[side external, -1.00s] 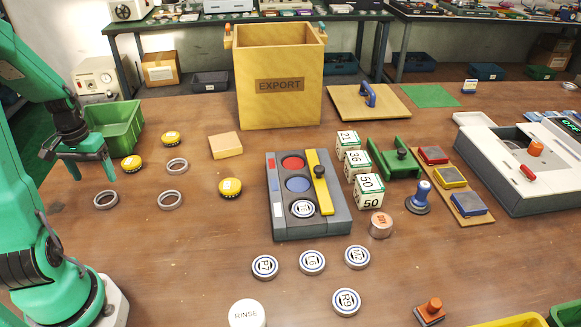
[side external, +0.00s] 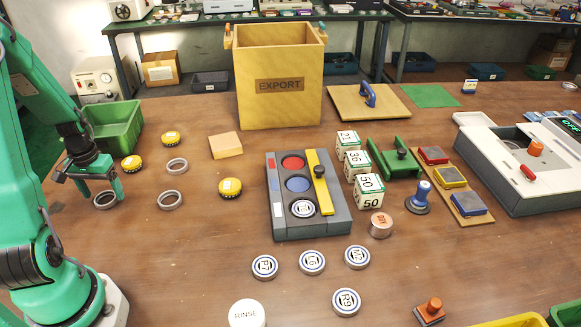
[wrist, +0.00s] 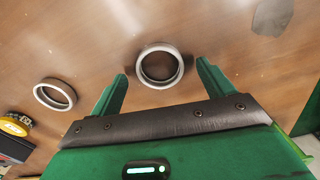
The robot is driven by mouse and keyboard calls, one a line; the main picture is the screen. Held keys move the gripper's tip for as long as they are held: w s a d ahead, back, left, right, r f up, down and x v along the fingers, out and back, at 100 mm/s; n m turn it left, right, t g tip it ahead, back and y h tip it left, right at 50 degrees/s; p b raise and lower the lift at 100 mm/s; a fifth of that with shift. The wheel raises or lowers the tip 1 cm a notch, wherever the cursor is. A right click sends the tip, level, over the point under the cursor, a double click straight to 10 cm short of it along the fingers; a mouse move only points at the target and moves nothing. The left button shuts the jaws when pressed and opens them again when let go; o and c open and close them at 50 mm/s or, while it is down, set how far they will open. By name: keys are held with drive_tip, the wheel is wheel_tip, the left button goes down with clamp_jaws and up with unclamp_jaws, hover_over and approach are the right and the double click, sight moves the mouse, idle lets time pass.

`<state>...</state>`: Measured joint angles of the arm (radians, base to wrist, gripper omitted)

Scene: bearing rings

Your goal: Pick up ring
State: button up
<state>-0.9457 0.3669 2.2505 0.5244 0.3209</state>
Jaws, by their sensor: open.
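Three grey metal bearing rings lie flat on the brown table. The leftmost ring (side external: 104,208) is under my gripper (side external: 89,189) in the side view and partly hidden by a finger. The second ring (side external: 170,207) is to its right, and the third ring (side external: 177,172) is farther back. In the wrist view one ring (wrist: 160,83) lies between the open green fingertips of my gripper (wrist: 162,70), with gaps at both sides. Another ring (wrist: 55,106) is to the left in that view. Nothing is held.
Several yellow round pieces, one of them here (side external: 230,187), lie near the rings. A green bin (side external: 122,137) stands behind my gripper. A grey tray (side external: 318,232) and a wooden EXPORT box (side external: 279,107) are to the right. The table front of the rings is clear.

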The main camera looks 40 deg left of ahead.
sight(105, 197)
drive_tip(key=shift+f, duration=0.6)
drive_tip(key=c, duration=1.1)
drive_tip(key=shift+r, duration=0.1)
drive_tip(key=shift+r, duration=1.05)
wheel_tip(105, 197, up, 2)
drive_tip(key=shift+r, duration=0.1)
drive_tip(key=w+d+r, duration=0.1)
drive_tip(key=d+r, duration=0.1)
drive_tip(key=d, duration=0.1)
drive_tip(key=w+d+r, duration=0.2)
drive_tip(key=d, duration=0.2)
drive_tip(key=w+d+r, duration=0.1)
drive_tip(key=d+r, duration=0.1)
drive_tip(key=d, duration=0.1)
drive_tip(key=shift+w+d+r, duration=0.25)
drive_tip(key=shift+w+d, duration=0.05)
drive_tip(key=shift+d, duration=0.05)
